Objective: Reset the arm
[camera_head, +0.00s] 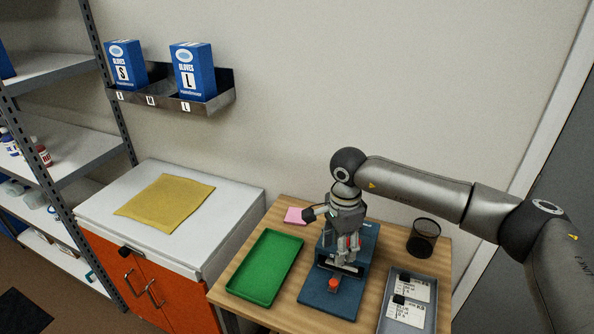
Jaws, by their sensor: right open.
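My right arm comes in from the right, and its gripper (347,256) points down over the blue device (318,301) on the wooden table. The gripper is open. It covers part of the device, and I cannot tell whether its fingers touch it. A small orange-red piece (334,285) stands on the front part of the device, in front of the gripper. My left gripper is not in view.
A green tray (266,268) lies left of the device, pink notes (295,215) behind it. At right are a black mesh cup (423,238) and a grey tray (412,318) with labelled cards. An orange cabinet (170,298) and shelves (75,158) stand at left; glove boxes (193,72) hang above.

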